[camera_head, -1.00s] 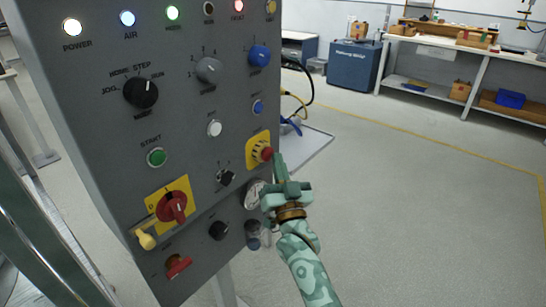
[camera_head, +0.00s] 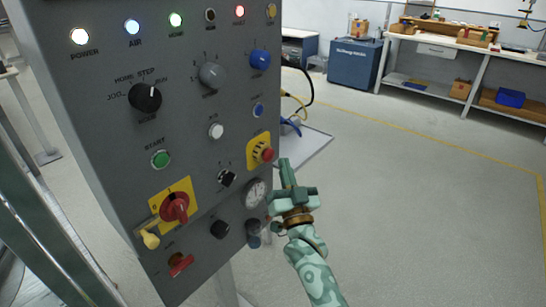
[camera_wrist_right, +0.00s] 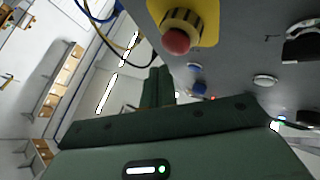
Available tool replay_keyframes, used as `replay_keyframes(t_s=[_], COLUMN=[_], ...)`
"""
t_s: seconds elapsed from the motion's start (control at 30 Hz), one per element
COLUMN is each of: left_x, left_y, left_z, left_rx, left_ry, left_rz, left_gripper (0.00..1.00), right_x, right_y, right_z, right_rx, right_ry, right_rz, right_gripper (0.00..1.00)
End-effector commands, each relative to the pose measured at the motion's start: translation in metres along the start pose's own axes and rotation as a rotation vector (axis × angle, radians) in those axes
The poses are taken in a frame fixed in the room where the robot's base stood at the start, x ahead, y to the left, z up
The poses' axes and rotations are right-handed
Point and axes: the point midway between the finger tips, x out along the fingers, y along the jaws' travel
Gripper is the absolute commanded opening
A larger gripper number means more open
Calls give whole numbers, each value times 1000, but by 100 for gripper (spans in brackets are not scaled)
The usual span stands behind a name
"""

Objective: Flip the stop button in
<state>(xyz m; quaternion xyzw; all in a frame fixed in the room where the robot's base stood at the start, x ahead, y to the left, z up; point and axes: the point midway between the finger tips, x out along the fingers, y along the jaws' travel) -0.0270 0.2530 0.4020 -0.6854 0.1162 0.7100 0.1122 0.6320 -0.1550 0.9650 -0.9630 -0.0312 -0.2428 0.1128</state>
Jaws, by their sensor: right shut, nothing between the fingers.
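The stop button is a red mushroom button (camera_head: 267,154) with a yellow collar on a yellow plate (camera_head: 252,151), at the right edge of the grey control panel (camera_head: 190,120). In the right wrist view the red button (camera_wrist_right: 177,41) shows large near the top, standing out from its plate. My right gripper (camera_head: 283,162) is shut and empty, just right of and slightly below the button. My left gripper is not in view.
The panel carries a red rotary switch (camera_head: 175,207) on yellow, a green start button (camera_head: 160,159), a gauge (camera_head: 256,192) and several knobs near the arm. Open floor (camera_head: 410,200) lies to the right. A blue cabinet (camera_head: 354,65) and workbench (camera_head: 460,45) stand far back.

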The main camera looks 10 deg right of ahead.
Motion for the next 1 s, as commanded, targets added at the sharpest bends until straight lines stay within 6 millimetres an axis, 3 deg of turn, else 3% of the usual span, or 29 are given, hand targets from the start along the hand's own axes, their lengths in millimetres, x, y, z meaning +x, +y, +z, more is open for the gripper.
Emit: replay_keyframes(t_s=[0.4, 0.83, 0.93, 1.0], left_x=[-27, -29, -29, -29], left_y=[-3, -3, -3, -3], left_z=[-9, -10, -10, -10], left_rx=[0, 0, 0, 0], left_ry=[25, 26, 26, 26], left_rz=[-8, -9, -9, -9], left_gripper=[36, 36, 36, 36], right_x=[-26, -32, -34, -43], right_y=[20, 24, 24, 25], right_z=[-24, -24, -12, 18], right_rx=[-2, 0, -17, -40], right_ry=[2, -1, -57, -161], right_rz=[-1, 0, -1, -1], right_gripper=[0, 0, 0, 0])
